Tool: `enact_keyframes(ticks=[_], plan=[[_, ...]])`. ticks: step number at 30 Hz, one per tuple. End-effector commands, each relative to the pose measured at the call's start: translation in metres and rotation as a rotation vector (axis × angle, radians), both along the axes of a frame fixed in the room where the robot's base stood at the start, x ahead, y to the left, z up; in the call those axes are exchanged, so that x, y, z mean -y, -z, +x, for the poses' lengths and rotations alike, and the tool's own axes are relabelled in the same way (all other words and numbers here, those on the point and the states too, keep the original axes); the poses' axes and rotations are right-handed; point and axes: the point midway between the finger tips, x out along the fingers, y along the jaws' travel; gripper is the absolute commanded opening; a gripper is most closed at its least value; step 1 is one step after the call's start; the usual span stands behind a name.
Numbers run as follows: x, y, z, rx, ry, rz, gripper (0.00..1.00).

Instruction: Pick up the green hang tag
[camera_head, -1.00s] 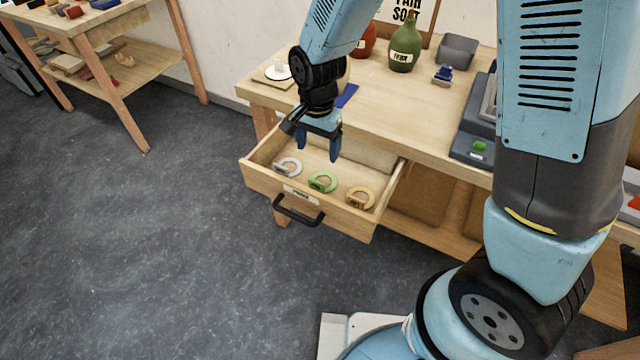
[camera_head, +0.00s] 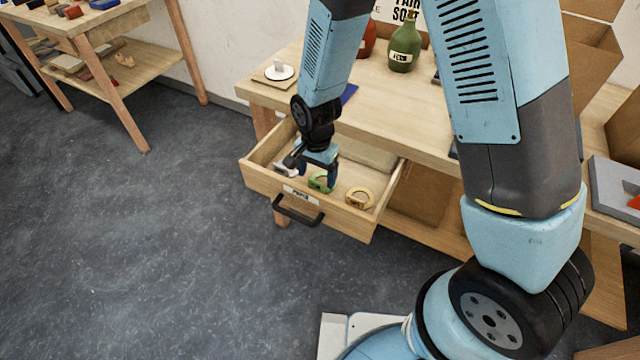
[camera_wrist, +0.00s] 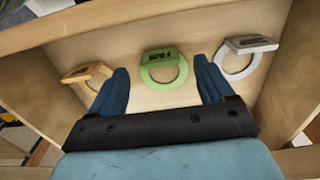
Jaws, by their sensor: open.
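The green hang tag (camera_head: 318,184) lies in the open drawer (camera_head: 341,219), between a white tag and a yellow tag. In the wrist view the green tag (camera_wrist: 163,68) shows as a ring with a labelled block on its far side. My gripper (camera_head: 321,182) is down inside the drawer, close over the green tag. Its two blue fingers (camera_wrist: 164,80) are apart, one on each side of the green ring, with nothing held. I cannot tell whether they touch the tag. In the head view the gripper hides part of the green tag.
The yellow tag (camera_head: 360,197) lies right of the green one and the white tag (camera_head: 284,170) left, both close by.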

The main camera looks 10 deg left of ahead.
Motion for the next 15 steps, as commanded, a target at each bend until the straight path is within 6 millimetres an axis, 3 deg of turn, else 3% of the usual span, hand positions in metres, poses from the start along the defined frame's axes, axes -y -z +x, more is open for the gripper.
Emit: enact_keyframes(ticks=[9,15], plan=[[0.000,0.037,0.001,-0.002,0.000,-0.001,0.81],[0.000,0.044,0.001,0.000,0.000,-0.001,0.81]])
